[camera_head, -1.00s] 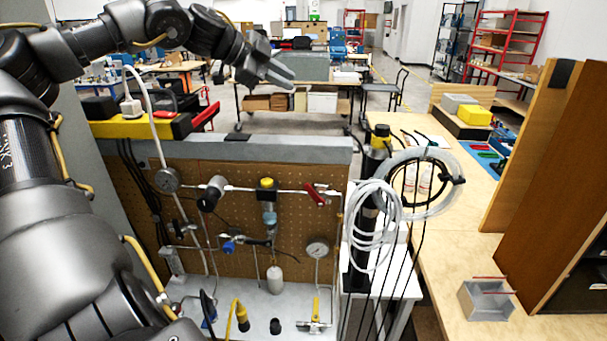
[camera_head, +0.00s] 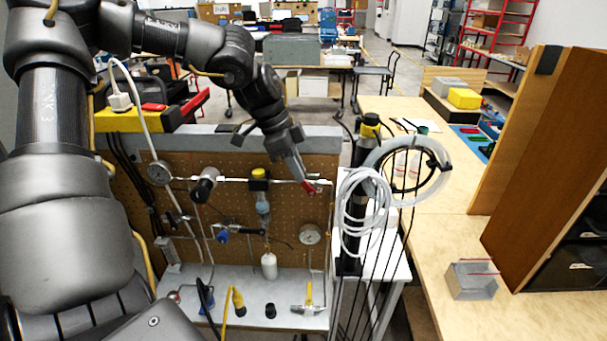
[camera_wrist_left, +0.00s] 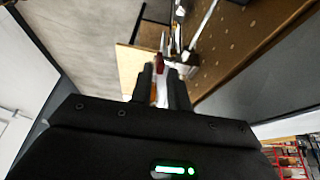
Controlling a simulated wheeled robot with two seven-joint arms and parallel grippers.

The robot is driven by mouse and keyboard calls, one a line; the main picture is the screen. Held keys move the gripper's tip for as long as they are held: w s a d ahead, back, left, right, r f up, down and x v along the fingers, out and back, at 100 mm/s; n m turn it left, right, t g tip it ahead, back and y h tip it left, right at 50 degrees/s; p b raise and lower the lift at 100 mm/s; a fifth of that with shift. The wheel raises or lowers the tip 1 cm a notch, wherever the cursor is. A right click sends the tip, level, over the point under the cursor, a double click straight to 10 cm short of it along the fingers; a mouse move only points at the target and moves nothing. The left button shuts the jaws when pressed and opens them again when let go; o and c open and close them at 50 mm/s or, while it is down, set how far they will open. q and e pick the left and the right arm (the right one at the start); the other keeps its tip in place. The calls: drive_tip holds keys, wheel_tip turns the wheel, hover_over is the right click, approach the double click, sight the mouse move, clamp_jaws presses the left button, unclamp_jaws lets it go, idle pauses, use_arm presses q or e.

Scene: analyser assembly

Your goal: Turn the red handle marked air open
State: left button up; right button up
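The red handle (camera_head: 311,187) sits on the upper pipe of the pegboard panel, toward its right end. My left gripper (camera_head: 300,178) reaches down from above, its fingertips right at the handle in the head view. In the left wrist view the red handle (camera_wrist_left: 160,63) shows at the tips of the two dark fingers (camera_wrist_left: 161,75), in line with the gap between them. The fingers are apart, so this gripper is open. I cannot tell whether a finger touches the handle. Part of the handle is hidden by the gripper. My right gripper is not in view.
The pegboard (camera_head: 290,220) carries gauges, including a round gauge (camera_head: 310,234), a blue valve (camera_head: 222,236) and a yellow-capped fitting (camera_head: 259,174). Coiled clear hoses (camera_head: 362,215) and a black cylinder stand close to the handle's right. A wooden bench (camera_head: 455,215) lies farther right.

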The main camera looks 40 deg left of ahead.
sight(305, 185)
use_arm(q)
drive_tip(key=shift+p+x, duration=0.4)
drive_tip(key=shift+x, duration=1.45)
drive_tip(key=shift+c, duration=0.5)
clamp_jaws()
